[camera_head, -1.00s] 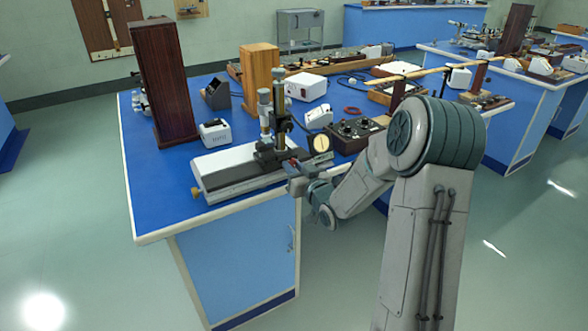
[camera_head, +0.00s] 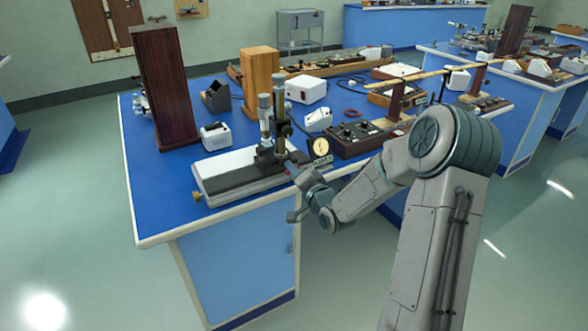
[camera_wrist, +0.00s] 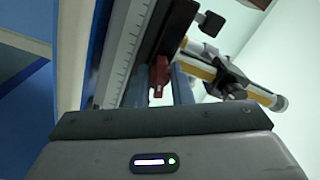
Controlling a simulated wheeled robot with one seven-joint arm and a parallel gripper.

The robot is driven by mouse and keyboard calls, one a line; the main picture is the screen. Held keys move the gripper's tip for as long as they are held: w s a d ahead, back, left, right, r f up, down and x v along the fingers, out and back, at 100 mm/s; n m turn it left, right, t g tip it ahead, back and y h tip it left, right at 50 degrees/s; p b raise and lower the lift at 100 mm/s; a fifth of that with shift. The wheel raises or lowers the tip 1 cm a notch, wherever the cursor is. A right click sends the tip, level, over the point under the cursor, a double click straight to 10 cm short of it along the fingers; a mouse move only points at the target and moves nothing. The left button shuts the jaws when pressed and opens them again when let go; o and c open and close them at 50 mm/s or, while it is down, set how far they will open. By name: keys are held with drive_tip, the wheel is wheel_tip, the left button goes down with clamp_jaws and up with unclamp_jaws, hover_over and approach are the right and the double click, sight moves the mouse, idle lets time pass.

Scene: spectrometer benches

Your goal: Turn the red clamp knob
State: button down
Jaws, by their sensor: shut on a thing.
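The red clamp knob (camera_wrist: 158,76) shows in the wrist view below the microscope carriage, beside the ruled scale. My gripper (camera_wrist: 160,90) is shut on it, with a finger on either side. In the head view my gripper (camera_head: 302,178) is at the right front end of the travelling microscope (camera_head: 240,178), at the bench edge. The knob is hidden there behind my gripper and wrist. The microscope's upright column (camera_head: 281,110) stands on the carriage.
A black control box (camera_head: 352,140) with dials stands just right of the microscope, near my forearm. A small white meter (camera_head: 215,136) and a tall dark wooden box (camera_head: 163,85) are behind it. The bench's front left corner is clear.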

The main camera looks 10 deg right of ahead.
drive_tip(key=shift+m+p, duration=0.45)
drive_tip(key=shift+m, duration=1.05)
drive_tip(key=c, duration=1.3)
unclamp_jaws()
drive_tip(key=v, duration=1.3)
drive_tip(key=shift+s, duration=0.35)
drive_tip(key=shift+d, duration=0.15)
